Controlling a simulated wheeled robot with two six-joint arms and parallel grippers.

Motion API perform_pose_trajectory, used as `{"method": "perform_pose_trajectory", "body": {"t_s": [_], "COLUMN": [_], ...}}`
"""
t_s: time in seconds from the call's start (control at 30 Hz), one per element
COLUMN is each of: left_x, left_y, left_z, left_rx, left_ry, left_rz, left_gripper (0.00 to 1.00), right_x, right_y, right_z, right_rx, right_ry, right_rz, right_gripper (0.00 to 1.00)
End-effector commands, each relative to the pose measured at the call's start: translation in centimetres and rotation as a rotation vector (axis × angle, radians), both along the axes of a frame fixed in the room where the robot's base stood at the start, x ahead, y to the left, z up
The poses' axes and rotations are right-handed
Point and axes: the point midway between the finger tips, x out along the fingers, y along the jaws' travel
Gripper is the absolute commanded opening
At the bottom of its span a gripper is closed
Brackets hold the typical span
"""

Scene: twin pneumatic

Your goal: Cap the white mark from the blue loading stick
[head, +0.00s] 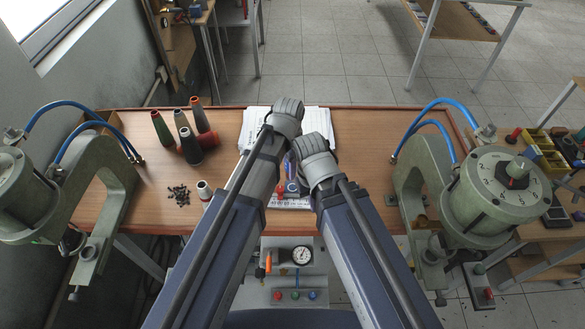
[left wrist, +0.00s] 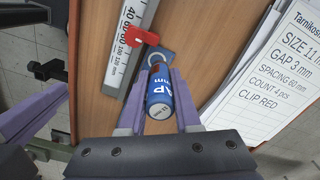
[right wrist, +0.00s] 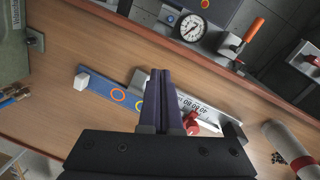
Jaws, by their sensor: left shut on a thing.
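My left gripper (left wrist: 158,76) is shut on a blue cylinder (left wrist: 157,92) with white lettering, partly readable as "AP", and a metallic end. Beyond its fingertips lies a blue strip, probably the blue loading stick (left wrist: 168,60), with a white ring mark (left wrist: 154,58) on it. The right wrist view shows the blue stick (right wrist: 100,89) with a white block (right wrist: 83,80) at one end, an orange ring and a yellow ring. My right gripper (right wrist: 159,75) has its fingers together, with nothing seen between them, above the stick. The wrists hide most of this in the head view.
A metal ruler (left wrist: 122,65) with a red clip (left wrist: 141,37) lies beside the stick. A printed sheet (left wrist: 268,85) lies right of it.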

Motion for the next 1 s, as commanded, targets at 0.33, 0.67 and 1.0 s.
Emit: {"method": "perform_pose_trajectory", "body": {"t_s": [0.33, 0.67, 1.0], "left_x": [-0.3, -0.3, -0.3], "left_y": [-0.9, -0.9, -0.9], "left_z": [0.0, -0.7, -3.3], "left_rx": [0.000, 0.000, 0.000], "left_ry": [0.000, 0.000, 0.000], "left_rz": [-0.027, -0.026, -0.026], "left_gripper": [0.00, 0.00, 0.00], "right_x": [0.0, 0.0, 0.0], "right_y": [0.0, 0.0, 0.0], "right_z": [0.0, -0.7, -3.3], "right_rx": [0.000, 0.000, 0.000], "right_ry": [0.000, 0.000, 0.000], "right_rz": [0.000, 0.000, -0.001], "right_gripper": [0.00, 0.00, 0.00]}}
